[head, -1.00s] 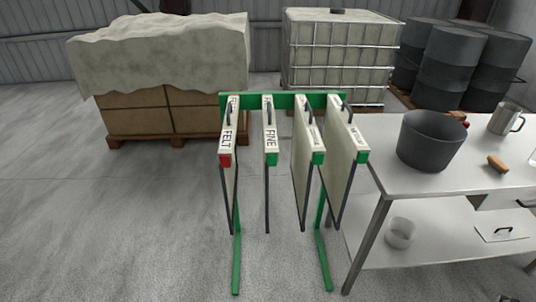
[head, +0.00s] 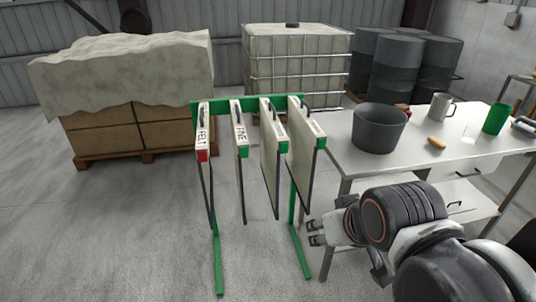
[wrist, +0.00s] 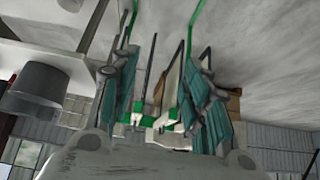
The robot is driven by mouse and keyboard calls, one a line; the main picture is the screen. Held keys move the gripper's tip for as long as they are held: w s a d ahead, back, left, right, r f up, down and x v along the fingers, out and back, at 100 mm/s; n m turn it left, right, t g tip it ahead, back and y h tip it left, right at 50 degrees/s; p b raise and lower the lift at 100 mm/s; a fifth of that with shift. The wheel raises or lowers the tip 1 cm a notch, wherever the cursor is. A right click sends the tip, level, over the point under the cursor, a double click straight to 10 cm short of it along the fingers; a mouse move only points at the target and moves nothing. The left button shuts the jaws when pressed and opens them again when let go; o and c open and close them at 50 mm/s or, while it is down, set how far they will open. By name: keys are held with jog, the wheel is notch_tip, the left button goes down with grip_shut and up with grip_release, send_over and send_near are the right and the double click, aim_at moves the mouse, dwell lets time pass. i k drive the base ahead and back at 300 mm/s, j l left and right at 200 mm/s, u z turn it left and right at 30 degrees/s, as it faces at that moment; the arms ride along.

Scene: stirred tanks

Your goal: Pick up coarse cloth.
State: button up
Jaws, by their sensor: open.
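A green rack (head: 218,250) holds several hanging cloth panels in a row. The leftmost panel (head: 203,155) is labelled FELT and has a red corner. The panel beside it (head: 239,150) reads FINE and has a green corner. The third panel (head: 272,160) and the rightmost panel (head: 305,165) also have green corners, but their labels are too small to read, so I cannot tell which is coarse. My gripper (head: 314,232) is open and empty, low at the right of the rack. In the wrist view, the panels' ends show beyond and between its teal fingers (wrist: 163,100).
A steel table (head: 400,165) stands right of the rack, bearing a dark bucket (head: 379,130), a metal mug, a brush and a green cup (head: 496,118). Behind are a covered pallet (head: 125,75), a caged tank (head: 295,65) and dark drums. Floor left of the rack is clear.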

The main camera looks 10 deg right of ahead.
aim_at(272, 132)
jog(key=i+l, duration=0.1)
jog(key=l, duration=0.4)
jog(key=i+l+z, duration=0.1)
jog(key=l+z, duration=0.25)
jog(key=i+l+z, duration=0.15)
jog(key=z, duration=0.2)
jog(key=i+l+z, duration=0.15)
jog(key=z, duration=8.8)
jog(key=l+z, duration=1.2)
jog(key=z, duration=0.15)
